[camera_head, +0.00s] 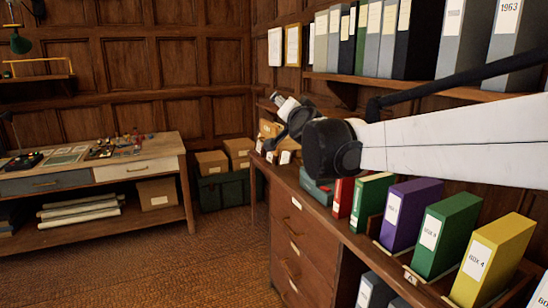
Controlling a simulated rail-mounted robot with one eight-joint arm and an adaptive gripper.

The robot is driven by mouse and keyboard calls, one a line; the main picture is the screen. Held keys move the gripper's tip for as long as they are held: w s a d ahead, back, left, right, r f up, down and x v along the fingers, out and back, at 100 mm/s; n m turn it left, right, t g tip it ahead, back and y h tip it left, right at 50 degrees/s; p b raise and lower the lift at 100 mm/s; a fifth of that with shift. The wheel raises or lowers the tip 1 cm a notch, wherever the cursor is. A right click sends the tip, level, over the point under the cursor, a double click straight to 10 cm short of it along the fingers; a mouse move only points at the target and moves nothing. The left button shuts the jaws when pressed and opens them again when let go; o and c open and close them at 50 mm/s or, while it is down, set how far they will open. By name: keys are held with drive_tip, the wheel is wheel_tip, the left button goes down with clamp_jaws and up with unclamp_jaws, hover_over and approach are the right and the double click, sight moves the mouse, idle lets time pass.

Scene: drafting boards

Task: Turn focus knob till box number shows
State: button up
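My arm reaches in from the right edge, and its far end with my gripper (281,101) is small and partly hidden behind a dark joint. I cannot make out the fingers or anything between them. No focus knob can be made out. Box files stand in a row on the cabinet top: a yellow one (495,258) with a label that seems to read BOX 4, a green one (452,232), a purple one (412,212), a second green one (374,196) and a red one (343,195). The other labels are too small or blurred to read surely.
A shelf (430,86) with grey, black and green binders runs above my arm. The wooden drawer cabinet (305,250) stands below it. A desk (120,165) with small items is at the left, and cartons (211,162) stand in the corner. The floor between is clear.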

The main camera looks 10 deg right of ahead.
drive_tip(key=w+d+m+g+h, duration=0.1)
drive_tip(key=w+d+m+h, duration=1.15)
drive_tip(key=w, duration=0.25)
drive_tip(key=w+d+f+m+g+h, duration=0.15)
drive_tip(key=d+f+m+g, duration=0.4)
drive_tip(key=f, duration=0.55)
drive_tip(key=w+d+f+m+g+h, duration=0.1)
drive_tip(key=d+f+m+g+h, duration=0.2)
drive_tip(key=f+m+g, duration=0.7)
drive_tip(key=shift+w+d+f+n+t+p, duration=0.25)
drive_tip(key=shift+w+d+f+n+t, duration=0.15)
drive_tip(key=shift+d, duration=1.3)
drive_tip(key=shift+w+d+f+n+t+p, duration=0.25)
drive_tip(key=shift+d+n, duration=0.2)
drive_tip(key=shift+d, duration=1.25)
drive_tip(key=shift+w+d+f+n+t+p, duration=0.2)
drive_tip(key=shift+w+d+f+n+t, duration=0.2)
drive_tip(key=shift+d, duration=1.3)
drive_tip(key=shift+s, duration=0.1)
drive_tip(key=n+b, duration=0.1)
drive_tip(key=n, duration=0.2)
drive_tip(key=shift+n, duration=1.55)
